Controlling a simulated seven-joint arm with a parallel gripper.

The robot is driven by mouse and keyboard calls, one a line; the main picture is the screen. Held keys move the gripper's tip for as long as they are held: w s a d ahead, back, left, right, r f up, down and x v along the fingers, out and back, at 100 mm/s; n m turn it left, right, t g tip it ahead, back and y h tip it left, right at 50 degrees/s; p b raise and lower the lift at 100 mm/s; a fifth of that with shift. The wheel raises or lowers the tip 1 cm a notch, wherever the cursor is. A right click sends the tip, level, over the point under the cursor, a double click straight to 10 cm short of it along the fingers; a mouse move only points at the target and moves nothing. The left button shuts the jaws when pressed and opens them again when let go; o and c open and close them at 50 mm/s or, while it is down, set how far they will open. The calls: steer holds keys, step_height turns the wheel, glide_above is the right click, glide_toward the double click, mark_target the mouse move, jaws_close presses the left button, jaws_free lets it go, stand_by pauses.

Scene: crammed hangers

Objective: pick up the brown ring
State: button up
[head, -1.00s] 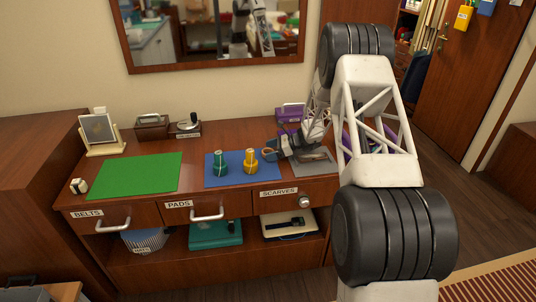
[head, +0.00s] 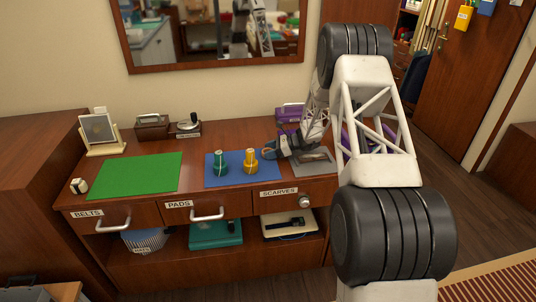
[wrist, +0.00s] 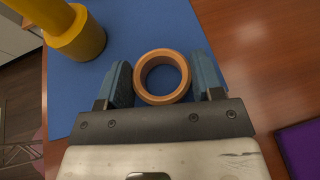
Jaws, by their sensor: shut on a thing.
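The brown ring (wrist: 162,98) sits between my two blue-grey fingers in the wrist view, its round hole facing the camera. My gripper (wrist: 161,75) is shut on it, one finger on each side. In the head view my gripper (head: 271,149) is by the right edge of the blue mat (head: 236,180), right of the yellow post; its fingers mostly hide the ring there. I cannot tell how far the ring is above the surface.
A yellow post (head: 250,162) and a green post (head: 221,164) stand on the blue mat, left of my gripper. A grey pad (head: 316,156) lies to the right and a purple box (head: 290,112) stands behind. A green mat (head: 125,174) is at left.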

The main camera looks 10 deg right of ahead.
stand_by(0.3)
steer(key=shift+r, duration=0.8)
step_height(320, 180, up, 2)
steer(key=shift+r, duration=0.1)
steer(key=s, duration=1)
steer(key=s+r, duration=0.1)
steer(key=s, duration=0.5)
steer(key=shift+r, duration=0.1)
